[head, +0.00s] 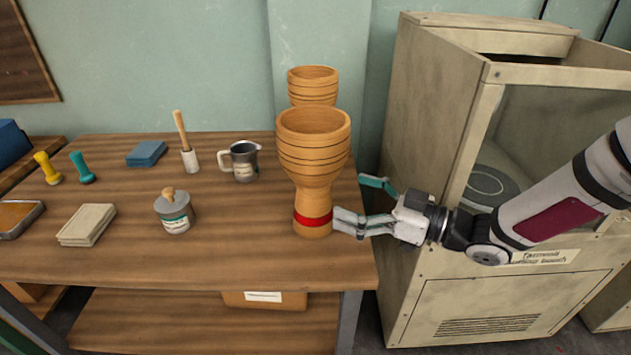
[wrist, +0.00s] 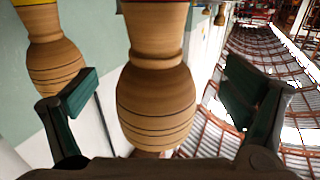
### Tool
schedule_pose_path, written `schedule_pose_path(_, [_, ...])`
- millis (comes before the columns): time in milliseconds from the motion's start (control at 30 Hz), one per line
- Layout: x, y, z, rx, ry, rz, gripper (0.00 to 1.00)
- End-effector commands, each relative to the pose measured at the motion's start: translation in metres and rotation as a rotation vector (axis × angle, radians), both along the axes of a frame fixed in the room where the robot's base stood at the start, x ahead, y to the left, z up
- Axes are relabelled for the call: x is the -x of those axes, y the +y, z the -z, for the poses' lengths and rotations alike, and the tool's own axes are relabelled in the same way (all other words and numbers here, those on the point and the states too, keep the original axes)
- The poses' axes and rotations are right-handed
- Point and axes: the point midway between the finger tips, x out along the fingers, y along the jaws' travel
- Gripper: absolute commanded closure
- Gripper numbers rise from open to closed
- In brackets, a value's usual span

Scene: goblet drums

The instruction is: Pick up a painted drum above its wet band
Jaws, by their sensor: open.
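A wooden goblet drum (head: 312,150) stands upright near the table's right end, with a wide bowl, narrower stem and red band (head: 313,219) low on its base. A second, similar drum (head: 313,82) stands behind it, mostly hidden; a yellow band shows on the drum at left in the wrist view (wrist: 52,60). My gripper (head: 360,202) is open and empty, just right of the front drum, roughly at lower-stem height. In the upside-down wrist view the front drum (wrist: 156,105) appears between the spread fingers. I cannot tell whether the near finger touches it.
A kiln-like cabinet (head: 448,150) stands close at right, beside my arm. On the table (head: 255,262) left of the drums are a metal jug (head: 244,162), a lidded pot (head: 175,212) and several small items.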

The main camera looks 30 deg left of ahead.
Motion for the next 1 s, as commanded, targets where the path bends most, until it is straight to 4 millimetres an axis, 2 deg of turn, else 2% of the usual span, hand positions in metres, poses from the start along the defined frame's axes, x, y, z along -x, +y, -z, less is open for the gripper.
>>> schedule_pose_path(100, [0.002, 0.021, 0.002, 0.001, -0.001, -0.002, 0.06])
schedule_pose_path(467, [0.001, 0.045, 0.001, 0.000, 0.000, 0.000, 0.06])
schedule_pose_path(767, [0.001, 0.085, 0.003, 0.001, -0.001, -0.001, 0.06])
schedule_pose_path(1000, [0.000, 0.089, 0.001, 0.001, 0.001, 0.002, 0.06])
